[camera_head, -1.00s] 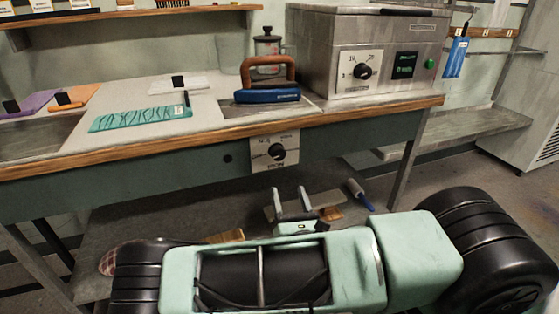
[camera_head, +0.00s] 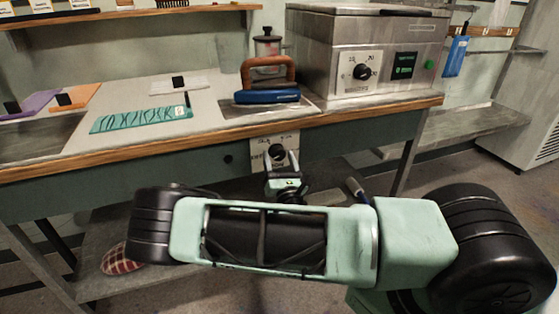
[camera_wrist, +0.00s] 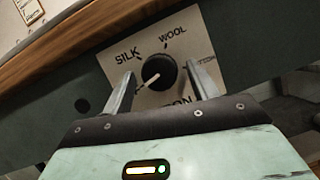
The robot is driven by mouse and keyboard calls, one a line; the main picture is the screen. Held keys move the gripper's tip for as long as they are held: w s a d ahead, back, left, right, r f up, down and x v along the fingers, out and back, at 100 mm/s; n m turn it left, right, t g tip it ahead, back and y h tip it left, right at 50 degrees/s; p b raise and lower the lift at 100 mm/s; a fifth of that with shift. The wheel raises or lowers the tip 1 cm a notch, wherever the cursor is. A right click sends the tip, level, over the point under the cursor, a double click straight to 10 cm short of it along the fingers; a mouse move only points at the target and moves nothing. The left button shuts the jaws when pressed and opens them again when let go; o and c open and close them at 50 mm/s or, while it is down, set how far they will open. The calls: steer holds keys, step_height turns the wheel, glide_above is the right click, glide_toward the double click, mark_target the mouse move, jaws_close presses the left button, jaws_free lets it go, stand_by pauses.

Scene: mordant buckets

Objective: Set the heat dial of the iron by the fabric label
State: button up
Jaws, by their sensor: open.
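The iron's heat dial (camera_wrist: 163,71) is a black knob on a pale panel (camera_wrist: 155,103) under the table edge. It also shows in the head view (camera_head: 278,152). Its white pointer aims down-left, below the SILK mark; the wording there is hidden by a finger. WOOL is at the top, and a right-hand label is partly covered. My gripper (camera_wrist: 161,68) is open, its fingers on either side of the knob; contact cannot be told. The blue iron (camera_head: 267,96) with a brown handle stands above on the table. A teal patterned cloth (camera_head: 135,119) lies left of it, with a small unreadable label (camera_head: 179,110).
A metal box (camera_head: 320,50) with its own dial, screen and green button stands right of the iron. The wooden table edge (camera_head: 130,146) runs just above the panel. Purple, orange and white cloths lie at the back left. A low shelf is beneath the table.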

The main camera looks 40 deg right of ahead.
steer(key=c, duration=1)
